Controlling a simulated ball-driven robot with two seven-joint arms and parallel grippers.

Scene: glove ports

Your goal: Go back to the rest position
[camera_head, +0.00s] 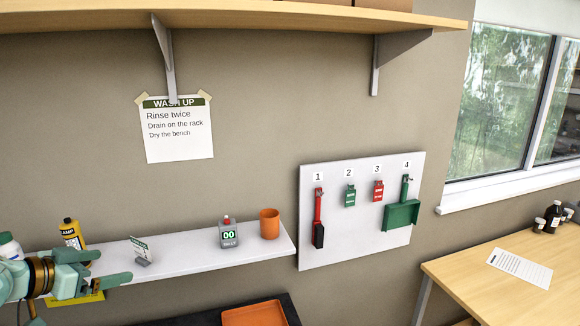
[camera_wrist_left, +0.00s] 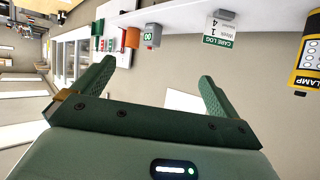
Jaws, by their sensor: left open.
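My left gripper (camera_head: 92,268) is at the lower left in the head view, in front of the left end of a white wall ledge (camera_head: 190,250). Its two green fingers are spread apart. In the left wrist view the left gripper (camera_wrist_left: 155,80) also shows its fingers wide apart, with nothing between them. My right gripper is not in the head view or the left wrist view.
A white tool board (camera_head: 345,240) hangs on the wall. A wooden table (camera_head: 490,285) stands right.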

